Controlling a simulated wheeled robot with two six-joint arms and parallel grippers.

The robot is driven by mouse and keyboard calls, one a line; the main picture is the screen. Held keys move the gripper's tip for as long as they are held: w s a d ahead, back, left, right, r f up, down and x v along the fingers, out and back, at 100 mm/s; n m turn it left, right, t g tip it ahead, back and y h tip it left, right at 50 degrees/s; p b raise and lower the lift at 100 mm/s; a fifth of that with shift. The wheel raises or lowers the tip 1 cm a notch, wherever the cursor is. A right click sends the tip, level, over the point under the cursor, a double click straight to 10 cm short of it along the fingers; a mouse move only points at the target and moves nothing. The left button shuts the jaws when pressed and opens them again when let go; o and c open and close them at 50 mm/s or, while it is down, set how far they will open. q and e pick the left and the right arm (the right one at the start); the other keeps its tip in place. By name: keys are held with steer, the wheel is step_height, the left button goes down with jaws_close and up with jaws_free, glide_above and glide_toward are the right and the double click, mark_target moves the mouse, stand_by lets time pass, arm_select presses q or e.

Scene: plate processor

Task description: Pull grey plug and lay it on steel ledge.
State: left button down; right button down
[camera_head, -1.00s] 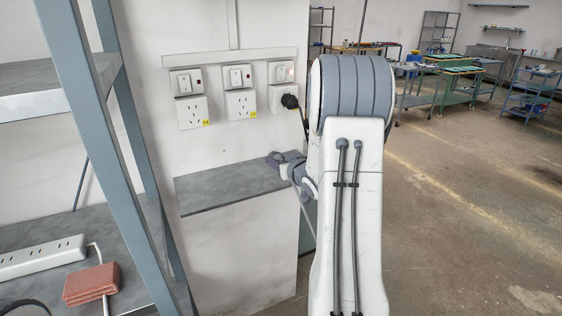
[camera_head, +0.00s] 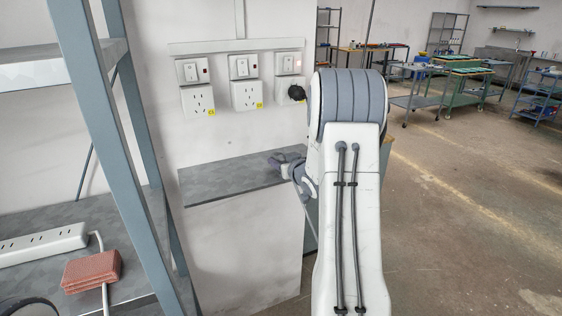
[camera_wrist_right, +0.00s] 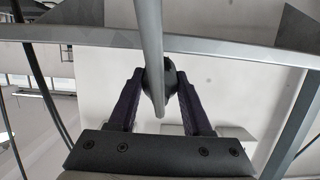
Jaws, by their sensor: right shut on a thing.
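The steel ledge (camera_head: 225,180) is a grey slab on the white wall below the sockets. My right gripper (camera_head: 274,162) shows small at the ledge's right end, partly hidden by my own arm. In the right wrist view its two dark fingers (camera_wrist_right: 158,92) are closed on the grey plug (camera_wrist_right: 168,76), a dark rounded body with a thick grey cable (camera_wrist_right: 150,35) passing in front of it. I cannot tell whether the plug touches the ledge. My left gripper is not in view.
Three switched sockets line the wall: a left one (camera_head: 198,101), a middle one (camera_head: 246,95) and a right one with a black plug (camera_head: 296,92) in it. A blue-grey rack post (camera_head: 115,150) stands at left. The ledge's left part is clear.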

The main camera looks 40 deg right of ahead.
steer(key=shift+c, duration=1.3)
jaws_free()
steer(key=shift+s, duration=0.1)
steer(key=b+v, duration=0.1)
steer(key=v, duration=0.9)
steer(key=shift+s, duration=0.15)
